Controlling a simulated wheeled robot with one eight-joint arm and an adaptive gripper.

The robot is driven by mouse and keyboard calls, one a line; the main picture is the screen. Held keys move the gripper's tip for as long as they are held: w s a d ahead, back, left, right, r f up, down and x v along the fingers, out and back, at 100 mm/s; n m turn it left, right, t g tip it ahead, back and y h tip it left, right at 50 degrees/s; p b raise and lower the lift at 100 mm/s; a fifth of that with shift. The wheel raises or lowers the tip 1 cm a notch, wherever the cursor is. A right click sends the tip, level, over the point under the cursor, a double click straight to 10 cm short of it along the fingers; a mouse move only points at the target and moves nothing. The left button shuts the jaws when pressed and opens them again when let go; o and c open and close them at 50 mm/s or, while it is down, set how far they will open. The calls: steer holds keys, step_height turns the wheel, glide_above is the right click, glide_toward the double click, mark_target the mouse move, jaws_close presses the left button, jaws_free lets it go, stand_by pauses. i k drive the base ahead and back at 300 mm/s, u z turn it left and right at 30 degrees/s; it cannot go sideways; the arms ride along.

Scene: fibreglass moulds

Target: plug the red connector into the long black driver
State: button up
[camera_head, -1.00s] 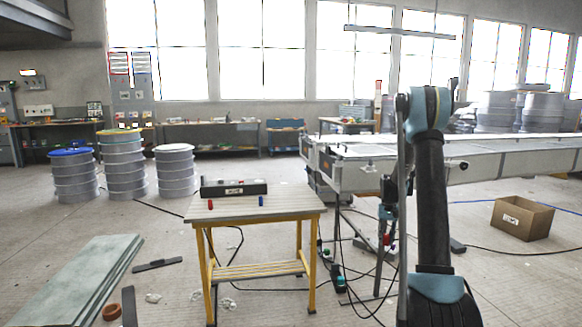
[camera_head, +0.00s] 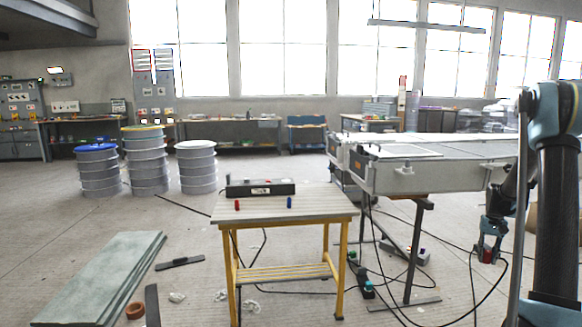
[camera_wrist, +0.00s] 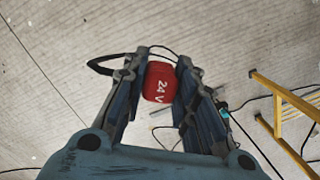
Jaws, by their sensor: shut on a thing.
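My gripper (camera_wrist: 160,90) is shut on the red connector (camera_wrist: 159,82), marked "24 V", which sits between its two fingers above the floor. In the head view my gripper (camera_head: 488,252) hangs at the right with a bit of red between its fingers, well apart from the yellow-legged table. The long black driver (camera_head: 262,188) lies across the table top (camera_head: 320,203), toward its back edge, with a pale label on its front. A small red piece (camera_head: 237,205) and a small blue piece (camera_head: 289,202) are in front of it. The driver's sockets are too small to make out.
A long mould bench (camera_head: 440,178) stands right of the table, with cables on the floor below. Greenish boards (camera_head: 100,275), a dark bar (camera_head: 180,263) and a brown ring (camera_head: 135,310) lie at front left. Drums (camera_head: 197,168) stand behind.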

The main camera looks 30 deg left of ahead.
mark_target(235, 188)
steer(key=u, duration=0.05)
steer(key=k, duration=0.95)
steer(key=u, duration=1.15)
steer(key=i, duration=1)
steer(key=u, duration=0.05)
